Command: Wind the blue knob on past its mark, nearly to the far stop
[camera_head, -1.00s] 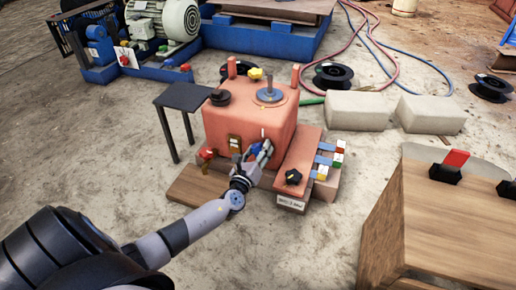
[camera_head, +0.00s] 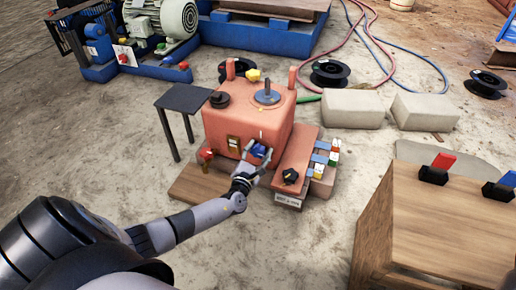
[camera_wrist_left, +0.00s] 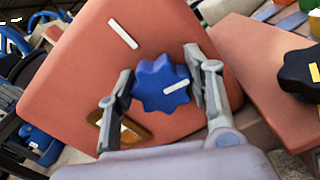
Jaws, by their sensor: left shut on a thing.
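The blue knob (camera_head: 259,150) is on the front of the salmon-coloured box (camera_head: 225,128). In the left wrist view the knob (camera_wrist_left: 158,88) is lobed, and its white pointer line points right and slightly up. A white mark (camera_wrist_left: 123,33) is on the box face, up and left of the knob. My left gripper (camera_head: 258,153) is at the knob, one finger on each side of it. In the wrist view its fingers (camera_wrist_left: 160,88) flank the knob, shut on it; a small gap seems to show by the left finger. My right gripper is not in view.
A black knob (camera_head: 290,176) sits on the sloping panel to the right, beside coloured blocks (camera_head: 321,156). A small red knob (camera_head: 206,154) is at the box's lower left. A dark side table (camera_head: 183,98) stands left.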

